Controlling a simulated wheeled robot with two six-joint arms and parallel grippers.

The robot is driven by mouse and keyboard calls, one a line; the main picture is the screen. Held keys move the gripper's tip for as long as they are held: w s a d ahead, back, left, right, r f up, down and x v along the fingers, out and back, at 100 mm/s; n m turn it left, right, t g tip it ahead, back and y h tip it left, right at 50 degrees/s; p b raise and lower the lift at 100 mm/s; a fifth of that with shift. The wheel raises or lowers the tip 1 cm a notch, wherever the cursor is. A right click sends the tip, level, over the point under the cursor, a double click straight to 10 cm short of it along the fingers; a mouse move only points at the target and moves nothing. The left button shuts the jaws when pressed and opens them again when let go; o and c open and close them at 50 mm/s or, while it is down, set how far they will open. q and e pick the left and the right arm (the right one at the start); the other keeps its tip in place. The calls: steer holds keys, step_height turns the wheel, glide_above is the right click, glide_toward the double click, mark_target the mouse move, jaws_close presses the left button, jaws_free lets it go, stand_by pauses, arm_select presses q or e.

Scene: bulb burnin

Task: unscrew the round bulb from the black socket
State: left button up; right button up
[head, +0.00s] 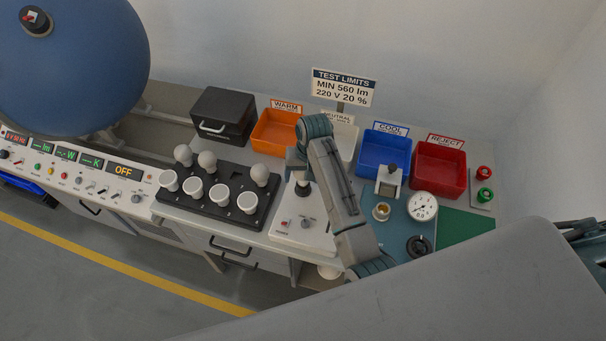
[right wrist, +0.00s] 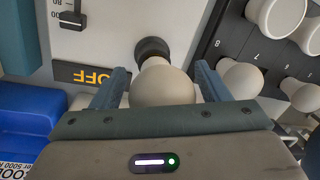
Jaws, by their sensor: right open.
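In the right wrist view a round, pale bulb (right wrist: 163,88) sits at the black socket (right wrist: 153,49) on a white panel (right wrist: 112,30). My right gripper (right wrist: 161,70) is open, with one finger on each side of the bulb. A gap shows beside the left finger; I cannot tell whether the right finger touches. In the head view my right gripper (head: 297,160) is over the white panel (head: 290,232), above the dark socket (head: 303,189), and hides most of the bulb. My left gripper is not in view.
A black rack (head: 217,205) with several bulbs stands just left of the panel. Behind are the black case (head: 222,118), the orange bin (head: 275,131), the blue bin (head: 383,153) and the red bin (head: 439,169). A teal plate with a gauge (head: 422,206) lies right.

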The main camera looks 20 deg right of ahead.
steer(key=c, duration=0.9)
steer(key=shift+o, duration=0.2)
steer(key=n, duration=0.5)
steer(key=shift+d+r+n+g, duration=0.1)
steer(key=shift+n+g, duration=0.3)
steer(key=n, duration=0.5)
steer(key=shift+w+d+g+h, duration=0.1)
steer(key=shift+g+h, duration=0.2)
steer(key=n, duration=0.6)
steer(key=shift+d+h, duration=0.1)
steer(key=shift+h, duration=0.2)
steer(key=n, duration=0.6)
steer(key=shift+w+d+g+h, duration=0.1)
steer(key=shift+w+g+h, duration=0.05)
steer(key=shift+g+h, duration=0.2)
steer(key=o, duration=0.9)
steer(key=shift+c, duration=0.2)
